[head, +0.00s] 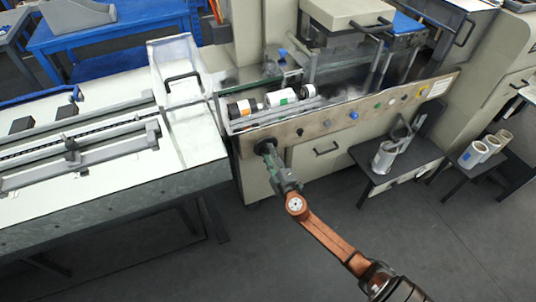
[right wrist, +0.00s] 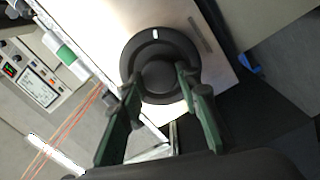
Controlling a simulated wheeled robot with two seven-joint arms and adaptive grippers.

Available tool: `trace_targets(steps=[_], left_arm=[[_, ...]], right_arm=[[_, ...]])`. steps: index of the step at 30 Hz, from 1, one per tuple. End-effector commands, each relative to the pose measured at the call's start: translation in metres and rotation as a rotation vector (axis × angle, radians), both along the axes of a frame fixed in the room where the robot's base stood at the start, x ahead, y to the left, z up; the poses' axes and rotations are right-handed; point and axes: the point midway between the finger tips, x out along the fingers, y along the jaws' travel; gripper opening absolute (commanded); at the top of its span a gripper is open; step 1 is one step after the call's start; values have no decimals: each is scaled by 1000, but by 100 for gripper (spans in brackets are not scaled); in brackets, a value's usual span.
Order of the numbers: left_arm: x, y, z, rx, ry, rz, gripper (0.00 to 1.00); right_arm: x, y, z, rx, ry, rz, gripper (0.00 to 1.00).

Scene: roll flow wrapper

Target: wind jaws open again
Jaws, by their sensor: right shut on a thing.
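A round black knob (head: 264,145) sits on the front panel of the wrapper machine, at the panel's left end. In the right wrist view the knob (right wrist: 160,52) has a wide round skirt with a white mark near its upper edge and a raised middle. My right gripper (head: 267,153) is at the knob, with its green fingers on either side of the raised middle. In the right wrist view my right gripper (right wrist: 159,80) is shut on the knob. My arm partly hides the knob in the head view. The sealing jaws cannot be made out clearly. My left gripper is not in view.
A long infeed conveyor (head: 80,140) stands at the left. The floor in front is clear.

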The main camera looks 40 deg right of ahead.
Motion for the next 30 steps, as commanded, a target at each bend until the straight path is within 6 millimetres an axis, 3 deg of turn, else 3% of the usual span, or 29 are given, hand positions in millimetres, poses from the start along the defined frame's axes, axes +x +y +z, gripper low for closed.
trace_targets(steps=[17, 30], left_arm=[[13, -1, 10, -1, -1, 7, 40], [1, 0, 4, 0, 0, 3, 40]], right_arm=[[-1, 0, -3, -534, 131, 1, 6], [-1, -1, -3, -941, 228, 2, 6]])
